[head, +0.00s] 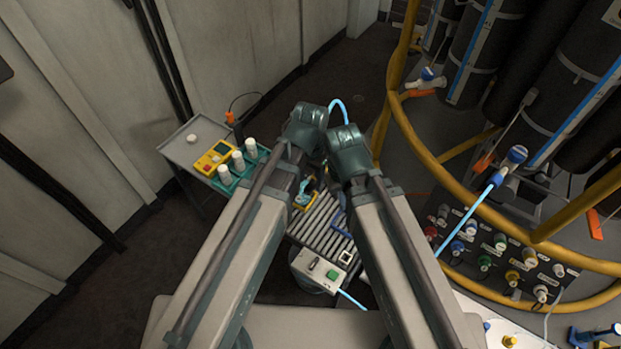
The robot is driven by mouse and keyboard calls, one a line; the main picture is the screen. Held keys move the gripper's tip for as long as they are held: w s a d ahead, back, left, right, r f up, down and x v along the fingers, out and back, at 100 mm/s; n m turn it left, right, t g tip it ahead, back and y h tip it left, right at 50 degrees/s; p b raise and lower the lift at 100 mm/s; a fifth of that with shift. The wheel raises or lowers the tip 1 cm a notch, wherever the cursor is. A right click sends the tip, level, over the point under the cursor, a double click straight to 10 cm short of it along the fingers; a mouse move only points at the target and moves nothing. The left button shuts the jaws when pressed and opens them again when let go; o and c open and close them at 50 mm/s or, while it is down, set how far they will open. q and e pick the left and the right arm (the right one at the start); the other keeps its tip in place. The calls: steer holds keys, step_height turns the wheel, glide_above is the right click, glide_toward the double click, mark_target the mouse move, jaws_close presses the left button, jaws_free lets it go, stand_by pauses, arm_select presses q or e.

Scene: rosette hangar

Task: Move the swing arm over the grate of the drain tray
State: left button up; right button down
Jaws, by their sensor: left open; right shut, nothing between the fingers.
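The drain tray's slatted metal grate (322,217) shows between my two arms in the head view, low in the middle. A blue bar-like part (342,222) lies at the grate's right side, partly covered by my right arm; I cannot tell whether it is the swing arm. A small light-blue and yellow part (304,199) shows at the grate's upper left, beside my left arm. Both my grippers are hidden behind my own arm links, so their fingers do not show.
A control box (318,272) with a green button stands at the grate's near end. A grey side table (190,143) at left holds a yellow meter (212,158) and white-capped bottles (238,160). A yellow tube railing (440,185), dark cylinders and a valve panel (500,255) crowd the right.

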arm_select(q)
step_height(320, 180, up, 12)
steer(key=p, duration=1.1)
steer(key=shift+r+p, duration=0.25)
steer(key=shift+p, duration=0.1)
arm_select(e)
step_height(320, 180, up, 12)
steer(key=shift+r, duration=0.25)
arm_select(q)
steer(key=shift+f, duration=0.1)
